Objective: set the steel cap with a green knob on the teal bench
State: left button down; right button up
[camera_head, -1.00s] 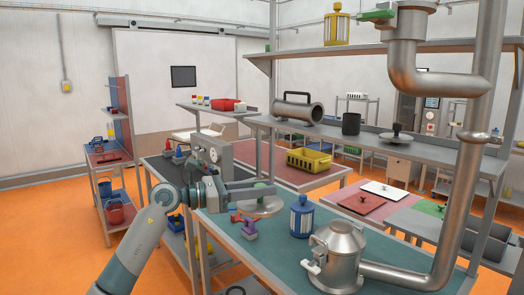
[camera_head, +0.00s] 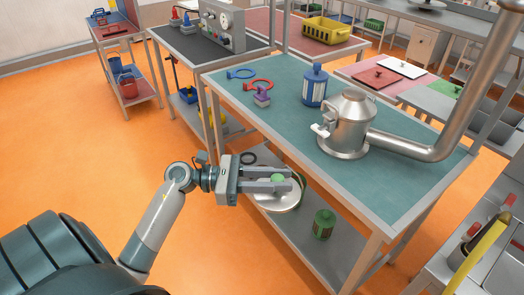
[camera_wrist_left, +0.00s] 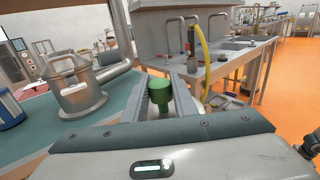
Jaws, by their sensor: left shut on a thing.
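My left gripper (camera_head: 282,183) is shut on the green knob (camera_head: 278,178) of the steel cap (camera_head: 285,202), a round silver disc hanging below the fingers. The knob also shows between the fingers in the left wrist view (camera_wrist_left: 160,98); the disc is mostly hidden there. In the head view the cap appears in front of the teal bench's (camera_head: 285,125) near edge, over its lower shelf. I cannot tell the cap's exact height. My right gripper is not in view.
On the bench stand a steel vessel (camera_head: 348,128) with a pipe, a blue canister (camera_head: 314,88), a purple piece (camera_head: 262,97), and red (camera_head: 256,84) and blue (camera_head: 240,73) rings. A green canister (camera_head: 324,222) is on the lower shelf. The bench's front-left top is clear.

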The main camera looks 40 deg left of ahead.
pick_arm(q)
jog(key=d+f+b, duration=0.1)
jog(key=d+f, duration=0.1)
jog(key=d, duration=0.4)
jog(key=shift+d+t+b, duration=0.25)
jog(key=shift+t+b, duration=0.05)
jog(key=shift+b, duration=0.1)
jog(key=shift+w+a+r, duration=0.1)
jog(key=shift+w, duration=0.05)
